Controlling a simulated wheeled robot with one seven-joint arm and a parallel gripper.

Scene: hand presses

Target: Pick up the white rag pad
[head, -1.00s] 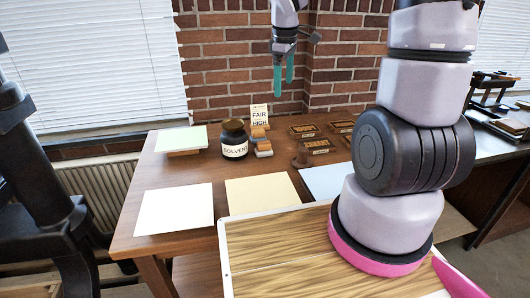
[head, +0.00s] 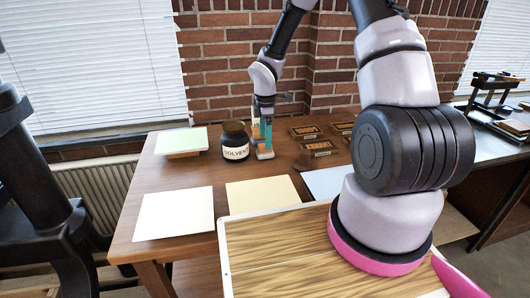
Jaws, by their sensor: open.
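The white rag pad (head: 266,156) lies on the wooden table just right of the dark solvent jar, at the front of a short row of small blocks. Only a little of its pale surface shows below my gripper. My gripper (head: 264,148), with teal fingers pointing down, is right over the pad. Its fingers are open, with the tips low at the pad. Whether they touch it or stand around it cannot be told from this view.
The solvent jar (head: 235,141) stands close on the left of my gripper. A small sign and blocks behind are mostly hidden. Dark type trays (head: 319,147) lie to the right. A white sheet (head: 174,213) and a cream sheet (head: 262,194) lie in front.

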